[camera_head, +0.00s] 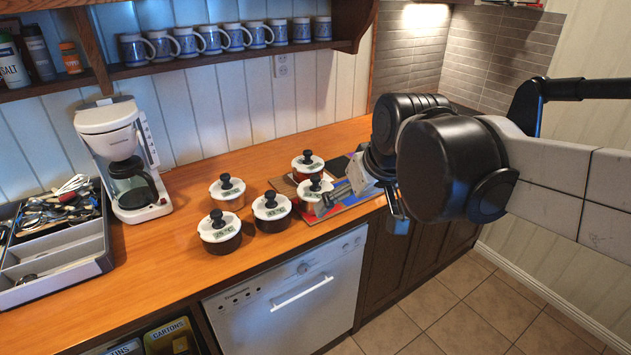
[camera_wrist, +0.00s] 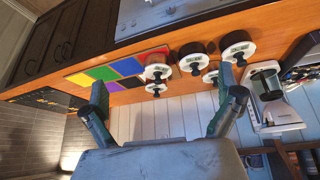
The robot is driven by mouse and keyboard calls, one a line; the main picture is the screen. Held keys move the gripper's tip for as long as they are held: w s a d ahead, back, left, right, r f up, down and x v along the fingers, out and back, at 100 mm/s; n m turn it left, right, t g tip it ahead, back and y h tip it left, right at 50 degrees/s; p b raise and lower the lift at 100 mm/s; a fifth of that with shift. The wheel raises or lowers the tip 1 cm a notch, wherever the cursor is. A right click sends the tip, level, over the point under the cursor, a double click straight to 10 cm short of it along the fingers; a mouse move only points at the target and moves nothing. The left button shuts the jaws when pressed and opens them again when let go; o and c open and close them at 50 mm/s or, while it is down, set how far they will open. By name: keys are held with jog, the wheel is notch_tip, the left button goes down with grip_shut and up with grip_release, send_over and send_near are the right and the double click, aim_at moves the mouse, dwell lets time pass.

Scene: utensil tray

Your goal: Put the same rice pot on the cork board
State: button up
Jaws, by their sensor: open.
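Several small pots with white lids, black knobs and small displays stand on the wooden counter. There is a front-left pot (camera_head: 219,235), a middle pot (camera_head: 271,213), a back-left pot (camera_head: 227,193), a back-right pot (camera_head: 304,167) and a right pot (camera_head: 309,196). I cannot tell which is the rice pot. A brown board (camera_head: 283,184), apparently the cork board, shows partly between the right-hand pots.
A multicoloured mat (camera_head: 350,203) lies under my gripper at the counter's right; it also shows in the wrist view (camera_wrist: 128,66). A coffee maker (camera_head: 125,155) and a utensil tray (camera_head: 75,263) stand left. A shelf of mugs (camera_head: 212,40) hangs behind. The counter's left middle is clear.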

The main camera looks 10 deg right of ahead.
jog(key=s+f+m+t, duration=0.1)
jog(key=s+f, duration=0.3)
jog(key=s, duration=0.7)
jog(key=shift+f+m+h, duration=0.25)
jog(key=shift+m+h, duration=0.05)
jog(key=shift+d, duration=0.1)
notch_tip(320, 180, down, 3)
jog(key=b, duration=0.3)
